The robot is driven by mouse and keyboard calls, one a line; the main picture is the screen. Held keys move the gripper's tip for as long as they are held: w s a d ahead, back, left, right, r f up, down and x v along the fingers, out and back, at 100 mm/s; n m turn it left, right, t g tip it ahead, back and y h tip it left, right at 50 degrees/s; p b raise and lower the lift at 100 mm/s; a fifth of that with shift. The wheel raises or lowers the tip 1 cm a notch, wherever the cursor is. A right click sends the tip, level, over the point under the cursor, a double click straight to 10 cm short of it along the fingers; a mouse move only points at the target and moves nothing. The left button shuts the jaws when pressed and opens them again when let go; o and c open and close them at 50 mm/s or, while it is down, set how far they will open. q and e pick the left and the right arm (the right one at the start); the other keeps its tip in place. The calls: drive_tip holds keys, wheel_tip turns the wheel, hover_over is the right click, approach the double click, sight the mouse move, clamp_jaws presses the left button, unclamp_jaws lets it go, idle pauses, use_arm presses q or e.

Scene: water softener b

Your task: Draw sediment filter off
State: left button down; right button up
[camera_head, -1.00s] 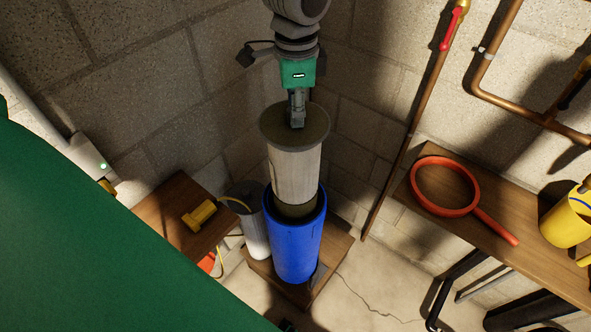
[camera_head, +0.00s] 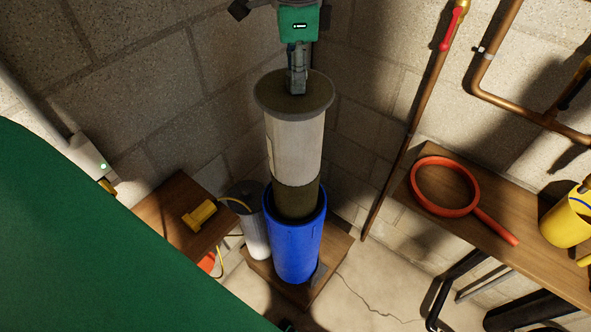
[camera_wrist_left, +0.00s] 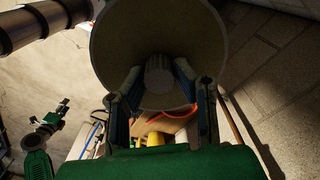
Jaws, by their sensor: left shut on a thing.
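The sediment filter (camera_head: 295,145) is a tall pale cylinder with a grey-brown disc cap and a dark brown lower band. It stands upright, with its lower end still inside the open top of the blue housing (camera_head: 294,245). My left gripper (camera_head: 297,88) comes down from above and is shut on the knob at the middle of the cap. In the left wrist view the cap (camera_wrist_left: 155,35) fills the upper middle, and the left gripper's fingers (camera_wrist_left: 160,85) close on the ribbed knob from both sides. The right gripper does not show in the head view.
A grey cylinder (camera_head: 250,215) stands close left of the blue housing, on a wooden base (camera_head: 335,255). A wooden shelf (camera_head: 165,215) holds a yellow object (camera_head: 200,215). At right, a wooden bench (camera_head: 480,235) holds a red ring wrench (camera_head: 445,210) and a yellow bucket (camera_head: 567,218).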

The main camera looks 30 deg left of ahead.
use_arm(q)
wheel_tip(320, 180, up, 14)
drive_tip(key=shift+r, duration=0.25)
idle(1.2)
drive_tip(key=shift+d, duration=0.1)
